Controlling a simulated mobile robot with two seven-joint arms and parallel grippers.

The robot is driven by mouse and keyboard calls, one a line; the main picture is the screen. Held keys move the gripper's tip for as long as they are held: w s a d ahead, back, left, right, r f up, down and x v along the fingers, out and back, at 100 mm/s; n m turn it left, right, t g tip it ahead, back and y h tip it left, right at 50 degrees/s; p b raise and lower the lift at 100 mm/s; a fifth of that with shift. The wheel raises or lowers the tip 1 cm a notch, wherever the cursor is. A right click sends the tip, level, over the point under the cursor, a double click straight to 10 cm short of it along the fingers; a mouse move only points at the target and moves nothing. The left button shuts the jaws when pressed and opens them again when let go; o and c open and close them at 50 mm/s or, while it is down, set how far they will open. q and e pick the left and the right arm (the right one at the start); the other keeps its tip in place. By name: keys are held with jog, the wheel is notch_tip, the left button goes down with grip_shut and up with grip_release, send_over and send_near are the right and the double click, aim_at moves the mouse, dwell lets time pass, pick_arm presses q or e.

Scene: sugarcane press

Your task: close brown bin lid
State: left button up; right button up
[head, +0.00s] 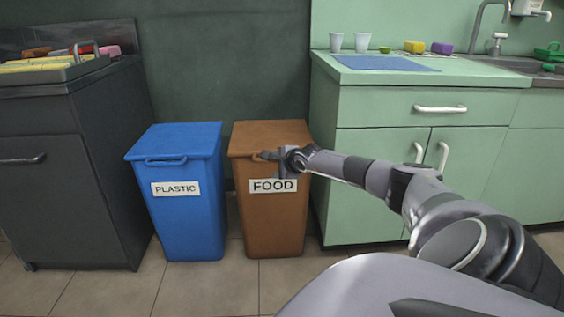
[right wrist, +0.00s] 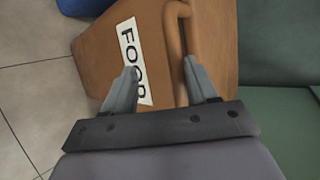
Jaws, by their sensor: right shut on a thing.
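The brown bin (head: 273,218), labelled FOOD, stands between the blue bin and the green cabinet. Its brown lid (head: 268,133) lies down over the top of the bin, with no visible gap. My right gripper (head: 272,156) is at the lid's front edge, just above the FOOD label. The gripper hides part of the handle in the head view. My left gripper is not in view.
A blue bin (head: 184,215) labelled PLASTIC stands close on the left, its lid down. A dark cabinet (head: 62,190) is farther left. The green cabinet (head: 370,208) stands close on the right. Tiled floor (head: 215,285) lies clear in front of the bins.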

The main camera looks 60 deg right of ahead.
pick_arm(q)
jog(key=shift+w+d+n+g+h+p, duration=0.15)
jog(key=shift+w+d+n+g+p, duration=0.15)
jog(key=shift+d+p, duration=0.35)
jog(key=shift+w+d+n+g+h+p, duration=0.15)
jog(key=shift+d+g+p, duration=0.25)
jog(key=shift+p, duration=0.5)
pick_arm(e)
jog(key=v, duration=0.6)
jog(key=shift+s+r, duration=0.2)
jog(key=shift+s, duration=0.1)
